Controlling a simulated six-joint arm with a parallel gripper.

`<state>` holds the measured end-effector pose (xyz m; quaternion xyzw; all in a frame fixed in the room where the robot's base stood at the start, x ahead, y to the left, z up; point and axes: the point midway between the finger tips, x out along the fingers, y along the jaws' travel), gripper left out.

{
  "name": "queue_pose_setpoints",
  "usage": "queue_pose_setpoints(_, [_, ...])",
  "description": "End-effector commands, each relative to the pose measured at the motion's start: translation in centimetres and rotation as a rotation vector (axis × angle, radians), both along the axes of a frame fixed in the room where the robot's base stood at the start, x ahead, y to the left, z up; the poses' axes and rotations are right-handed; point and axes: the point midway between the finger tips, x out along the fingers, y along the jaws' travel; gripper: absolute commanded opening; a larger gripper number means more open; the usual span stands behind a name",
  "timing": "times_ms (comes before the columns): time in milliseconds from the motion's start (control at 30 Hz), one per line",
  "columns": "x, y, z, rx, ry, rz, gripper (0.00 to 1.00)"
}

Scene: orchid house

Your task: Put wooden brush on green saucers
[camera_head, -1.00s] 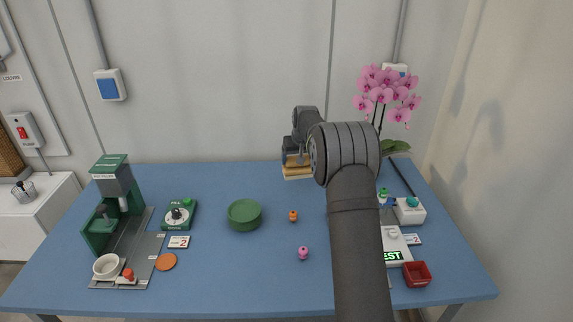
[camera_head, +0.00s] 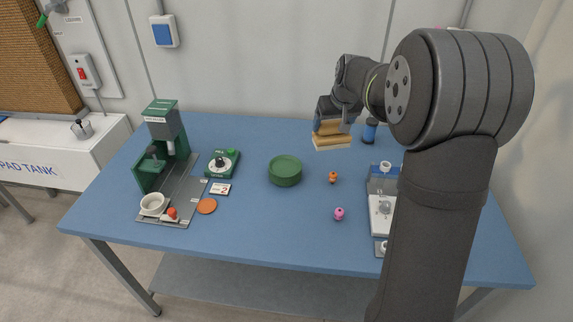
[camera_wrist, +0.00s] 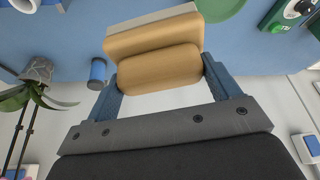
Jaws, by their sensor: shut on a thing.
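The wooden brush (camera_head: 333,138) is a tan block with a pale underside, at the back of the blue table. In the wrist view its rounded wooden top (camera_wrist: 160,68) sits between the two blue fingers. My gripper (camera_wrist: 162,72) is shut on it, one finger on each side. In the head view my gripper (camera_head: 334,117) is above the brush; whether the brush touches the table is unclear. The green saucers (camera_head: 285,172) are a round stack on the table, left of and nearer than the brush. Their edge shows at the top of the wrist view (camera_wrist: 222,8).
An orange knob (camera_head: 333,177) and a pink knob (camera_head: 339,214) stand right of the saucers. A green timer (camera_head: 222,163) and a green-grey machine (camera_head: 166,130) are left. A blue cylinder (camera_head: 370,131) stands right of the brush. My arm hides the table's right side.

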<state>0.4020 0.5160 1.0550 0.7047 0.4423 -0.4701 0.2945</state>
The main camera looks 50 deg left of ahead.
Motion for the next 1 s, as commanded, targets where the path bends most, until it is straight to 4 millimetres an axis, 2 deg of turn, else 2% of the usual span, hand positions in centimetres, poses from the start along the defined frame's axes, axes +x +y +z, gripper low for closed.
queue_pose_setpoints(33, [-1.5, -0.4, 0.4, 0.002, -0.001, 0.015, 0.58])
queue_pose_setpoints(100, [-3.0, -0.9, 0.5, 0.001, -0.001, 0.031, 0.58])
queue_pose_setpoints(200, [-4.5, -1.5, 0.7, 0.0, 0.0, 0.047, 0.58])
queue_pose_setpoints(367, [-5.8, -1.5, 0.4, 0.0, 0.0, 0.06, 0.58])
queue_pose_setpoints(467, [-6.8, -0.2, -0.6, -0.003, 0.001, 0.064, 0.58])
queue_pose_setpoints(800, [-10.9, 6.1, -5.1, -0.001, -0.001, 0.062, 0.58])
queue_pose_setpoints(1000, [-11.9, 7.7, -6.2, 0.0, 0.0, 0.06, 0.58])
